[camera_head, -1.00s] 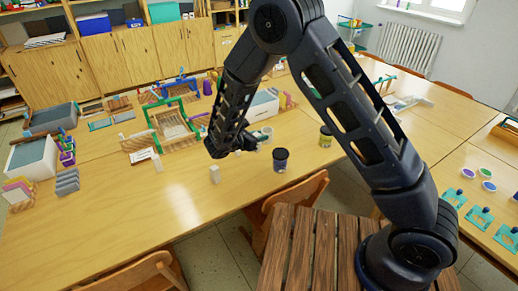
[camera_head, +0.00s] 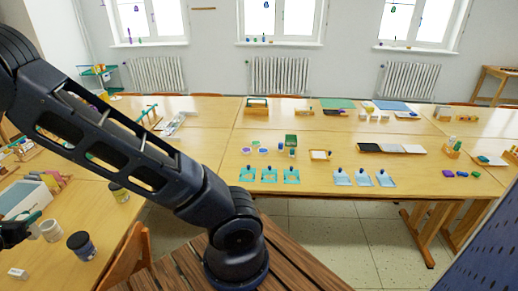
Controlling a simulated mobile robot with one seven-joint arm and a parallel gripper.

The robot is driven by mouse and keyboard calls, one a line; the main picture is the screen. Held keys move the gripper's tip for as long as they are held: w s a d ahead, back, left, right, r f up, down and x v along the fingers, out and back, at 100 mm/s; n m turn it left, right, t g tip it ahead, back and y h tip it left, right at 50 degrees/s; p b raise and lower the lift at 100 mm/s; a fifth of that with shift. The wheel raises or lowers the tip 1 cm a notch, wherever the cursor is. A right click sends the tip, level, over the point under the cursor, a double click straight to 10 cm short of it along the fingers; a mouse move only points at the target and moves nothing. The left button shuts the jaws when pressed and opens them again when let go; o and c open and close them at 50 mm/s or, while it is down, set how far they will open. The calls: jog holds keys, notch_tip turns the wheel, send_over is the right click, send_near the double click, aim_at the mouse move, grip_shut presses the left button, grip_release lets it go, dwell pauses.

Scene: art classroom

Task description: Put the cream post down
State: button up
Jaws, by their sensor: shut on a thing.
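My gripper (camera_head: 14,231) shows only in part at the left edge, low over the table and left of a white cup. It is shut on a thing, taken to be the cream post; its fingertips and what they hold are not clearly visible. A small pale cream block (camera_head: 18,273) sits on the wooden table at the lower left, apart from the visible part of my gripper. I cannot tell whether other cream posts lie beyond the left edge.
A wooden chair (camera_head: 125,262) is at the table's edge. Long tables (camera_head: 330,207) with teal and blue cards stand ahead. A blue panel (camera_head: 485,250) fills the lower right.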

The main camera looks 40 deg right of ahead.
jog(key=w+d+m+g+h, duration=0.4)
jog(key=w+d+m+g, duration=0.15)
jog(key=w+d, duration=1.7)
jog(key=w+d+m+g+h, duration=0.1)
jog(key=w+d+m+g, duration=0.3)
jog(key=d, duration=1.1)
jog(key=w+d+m+g+h, duration=0.15)
jog(key=w+d, duration=0.55)
jog(key=d, duration=0.8)
jog(key=s+d+m+g+y, duration=0.1)
jog(key=s+d+m+g, duration=0.15)
jog(key=d, duration=1.45)
jog(key=s+d+m+g+y, duration=0.15)
jog(key=d+g, duration=0.25)
jog(key=d, duration=1.3)
jog(key=s+d+m+g+y, duration=0.1)
jog(key=s+d+m+g, duration=0.1)
jog(key=s+d, duration=0.55)
jog(key=s+d+m+g, duration=0.1)
jog(key=s+d, duration=0.4)
jog(key=d, duration=0.6)
jog(key=s+d+m+g+y, duration=0.1)
jog(key=s+d+m+g, duration=0.1)
jog(key=s+d, duration=0.6)
jog(key=f, duration=0.6)
jog(key=w+d+f, duration=0.1)
jog(key=f, duration=1.2)
jog(key=shift+w+d+f, duration=0.3)
jog(key=shift+w+f, duration=0.05)
jog(key=shift+w, duration=0.05)
